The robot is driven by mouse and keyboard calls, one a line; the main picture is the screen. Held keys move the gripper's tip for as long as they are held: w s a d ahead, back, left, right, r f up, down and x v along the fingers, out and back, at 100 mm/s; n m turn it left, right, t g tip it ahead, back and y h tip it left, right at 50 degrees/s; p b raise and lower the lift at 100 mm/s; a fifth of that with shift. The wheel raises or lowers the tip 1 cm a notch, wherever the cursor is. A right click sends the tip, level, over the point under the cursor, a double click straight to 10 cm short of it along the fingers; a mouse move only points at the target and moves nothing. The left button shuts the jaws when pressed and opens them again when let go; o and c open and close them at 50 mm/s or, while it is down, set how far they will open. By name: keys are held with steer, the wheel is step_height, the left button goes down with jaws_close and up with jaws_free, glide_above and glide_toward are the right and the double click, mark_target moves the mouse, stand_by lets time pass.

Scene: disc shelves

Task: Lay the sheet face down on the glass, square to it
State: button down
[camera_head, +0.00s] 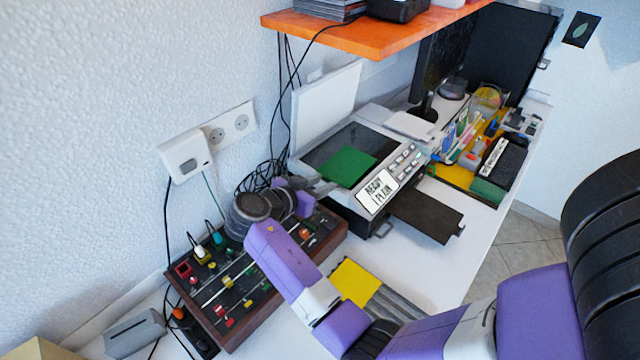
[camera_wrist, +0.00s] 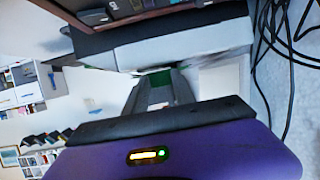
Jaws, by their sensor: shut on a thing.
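The sheet (camera_head: 347,166) is plain green on its upper side; its underside is hidden. It lies over the near part of the dark scanner glass (camera_head: 328,148), its edges looking roughly parallel to the glass. I cannot tell whether it touches the glass or is slightly above it. The scanner's white lid (camera_head: 325,103) stands open against the wall. My gripper (camera_head: 325,187) is at the sheet's near-left edge, shut on it. In the wrist view, my gripper (camera_wrist: 157,84) reaches toward the scanner body (camera_wrist: 185,47), with a little green showing at the fingertips.
The scanner's panel (camera_head: 378,190) reads "READY PLAIN", and a dark tray (camera_head: 427,215) sticks out in front. A control box with knobs (camera_head: 225,290) stands under my arm. Cables (camera_head: 262,175) hang behind. An orange shelf (camera_head: 375,30) is above. A yellow sheet (camera_head: 355,282) lies on a grey stand nearby.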

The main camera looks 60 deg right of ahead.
steer(key=shift+f+b, duration=0.55)
steer(key=c, duration=0.9)
jaws_free()
steer(key=shift+c, duration=0.2)
steer(key=shift+a+r, duration=0.1)
steer(key=shift+a, duration=0.05)
steer(key=b+v, duration=0.1)
steer(key=v, duration=0.6)
steer(key=shift+a+r, duration=0.15)
steer(key=shift+a, duration=0.05)
steer(key=shift+w, duration=0.15)
